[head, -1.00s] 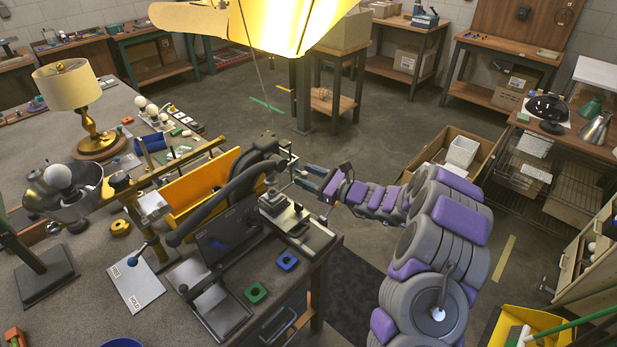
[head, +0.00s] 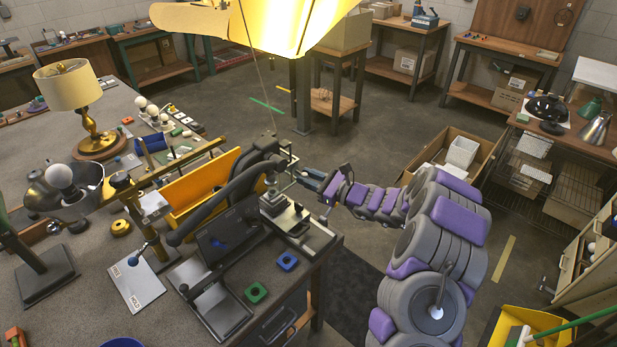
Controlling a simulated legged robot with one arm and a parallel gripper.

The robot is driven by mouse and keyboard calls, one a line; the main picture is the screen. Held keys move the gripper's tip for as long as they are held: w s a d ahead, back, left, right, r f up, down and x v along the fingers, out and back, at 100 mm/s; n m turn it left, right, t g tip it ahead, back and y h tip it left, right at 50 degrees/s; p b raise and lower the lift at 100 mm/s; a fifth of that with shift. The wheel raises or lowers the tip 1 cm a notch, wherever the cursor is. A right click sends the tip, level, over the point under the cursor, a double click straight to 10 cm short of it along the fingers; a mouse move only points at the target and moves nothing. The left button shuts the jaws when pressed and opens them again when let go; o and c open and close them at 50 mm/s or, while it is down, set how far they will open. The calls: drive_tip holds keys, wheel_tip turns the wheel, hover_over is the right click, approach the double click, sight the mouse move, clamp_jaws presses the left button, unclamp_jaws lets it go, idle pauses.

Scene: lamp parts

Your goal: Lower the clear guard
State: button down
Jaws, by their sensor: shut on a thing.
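A dark press with a long curved arm (head: 235,190) stands at the bench's right edge, with a metal block and plate (head: 288,217) at its right end. A thin pale frame (head: 291,160) stands beside the press head; it looks like the edge of the clear guard, whose see-through panel I cannot make out. My gripper (head: 298,175) reaches in from the right at the end of my purple and grey arm. It is shut on this frame's edge, above the metal plate. The fingertips are small and partly lost against the frame.
A yellow bin (head: 200,188) sits behind the press. A green block (head: 256,292) and a blue block (head: 288,261) lie on the bench in front. A brass lamp (head: 92,140) stands at the far left. An open cardboard box (head: 480,150) is beyond my arm.

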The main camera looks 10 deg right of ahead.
wheel_tip(320, 180, down, 5)
drive_tip(key=shift+r, duration=0.2)
drive_tip(key=c, duration=0.9)
unclamp_jaws()
drive_tip(key=shift+d, duration=0.1)
drive_tip(key=p+v, duration=0.3)
drive_tip(key=v, duration=1.4)
drive_tip(key=shift+d+p, duration=0.15)
drive_tip(key=shift+p, duration=0.2)
drive_tip(key=shift+s, duration=0.1)
